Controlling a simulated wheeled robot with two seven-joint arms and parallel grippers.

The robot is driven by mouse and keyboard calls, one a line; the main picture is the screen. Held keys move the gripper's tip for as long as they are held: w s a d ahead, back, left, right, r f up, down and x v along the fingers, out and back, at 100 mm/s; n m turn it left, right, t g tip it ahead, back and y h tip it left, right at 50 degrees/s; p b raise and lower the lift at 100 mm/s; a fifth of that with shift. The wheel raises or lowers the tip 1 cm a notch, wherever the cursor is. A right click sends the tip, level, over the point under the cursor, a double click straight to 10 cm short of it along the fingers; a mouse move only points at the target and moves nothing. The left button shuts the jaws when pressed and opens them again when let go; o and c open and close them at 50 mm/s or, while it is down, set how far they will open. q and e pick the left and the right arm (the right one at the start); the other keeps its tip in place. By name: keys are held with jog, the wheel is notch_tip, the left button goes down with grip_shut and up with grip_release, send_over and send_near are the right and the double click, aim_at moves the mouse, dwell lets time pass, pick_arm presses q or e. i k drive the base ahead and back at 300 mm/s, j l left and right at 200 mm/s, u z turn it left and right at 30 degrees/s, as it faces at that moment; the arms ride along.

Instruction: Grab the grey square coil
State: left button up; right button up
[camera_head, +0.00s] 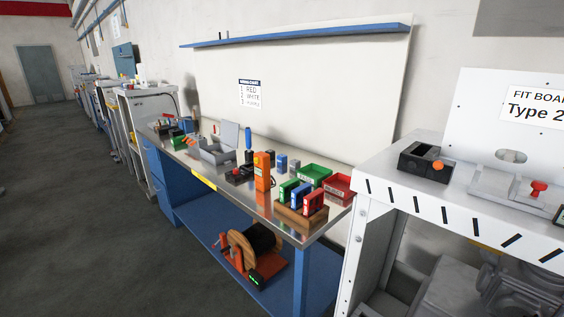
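I cannot pick out the grey square coil for sure at this distance. A grey open box (217,151) with a raised lid sits further left on the same bench. Neither of my grippers is in view.
A wooden rack (301,218) with green, blue and red pieces stands at the bench's near end. Green (314,174) and red (340,186) bins sit behind it. A cable reel (254,252) is below. A white fixture table (464,194) stands right; the left floor is clear.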

aim_at(295, 164)
jog(key=z, duration=0.7)
jog(key=j+z, duration=0.45)
jog(key=k+j+z, duration=0.1)
jog(key=j+z, duration=0.4)
jog(key=j, duration=0.15)
jog(key=k+j+z, duration=0.15)
jog(key=j+z, duration=0.3)
jog(key=j, duration=0.1)
